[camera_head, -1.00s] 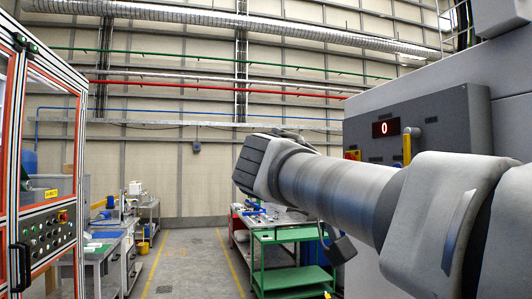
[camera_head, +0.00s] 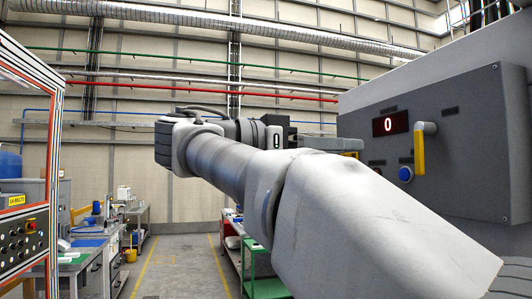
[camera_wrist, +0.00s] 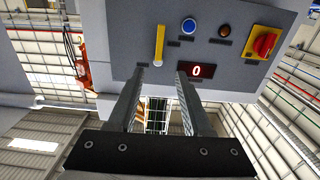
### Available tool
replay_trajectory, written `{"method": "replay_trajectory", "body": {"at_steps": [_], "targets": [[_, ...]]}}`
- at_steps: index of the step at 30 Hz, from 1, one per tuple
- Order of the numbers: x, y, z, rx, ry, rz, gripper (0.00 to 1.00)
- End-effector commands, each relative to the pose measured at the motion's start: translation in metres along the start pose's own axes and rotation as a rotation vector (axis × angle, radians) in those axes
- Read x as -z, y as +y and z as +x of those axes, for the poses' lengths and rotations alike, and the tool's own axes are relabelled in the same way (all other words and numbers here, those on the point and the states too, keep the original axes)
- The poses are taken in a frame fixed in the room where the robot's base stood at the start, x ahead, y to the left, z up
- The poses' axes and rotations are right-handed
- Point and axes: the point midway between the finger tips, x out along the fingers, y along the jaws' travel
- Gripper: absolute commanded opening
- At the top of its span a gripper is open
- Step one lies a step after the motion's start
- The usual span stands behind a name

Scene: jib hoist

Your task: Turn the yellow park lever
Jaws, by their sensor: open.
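The yellow park lever (camera_head: 419,150) is a short bar on a grey pivot on the dark control panel (camera_head: 472,160), to the right of the red "0" display (camera_head: 390,123). It hangs down from its pivot in the head view. In the wrist view, which is turned over, the lever (camera_wrist: 159,45) stands beyond the fingertips. My gripper (camera_wrist: 160,76) is open and empty, with its two fingers pointing at the panel. The lever lies roughly in line with the gap between them, and no contact shows. In the head view, my arm partly hides the panel's lower left.
A blue button (camera_head: 405,173) sits just below and left of the lever. A red knob on a yellow plate (camera_wrist: 265,43) and a dark amber button (camera_wrist: 224,31) are on the same panel. A green cart (camera_head: 262,288) stands beyond my arm. The marked aisle (camera_head: 185,265) is clear.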

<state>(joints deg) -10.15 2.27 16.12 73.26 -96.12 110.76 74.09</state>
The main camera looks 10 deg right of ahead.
Motion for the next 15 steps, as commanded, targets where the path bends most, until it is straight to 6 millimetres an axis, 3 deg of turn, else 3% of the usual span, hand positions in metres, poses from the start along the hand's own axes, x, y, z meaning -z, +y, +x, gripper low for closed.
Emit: {"method": "replay_trajectory", "body": {"at_steps": [5, 15], "targets": [[0.002, 0.001, 0.009, -0.006, 0.004, 0.009, 0.5], [0.003, 0.002, 0.076, -0.009, 0.004, 0.008, 0.5]]}}
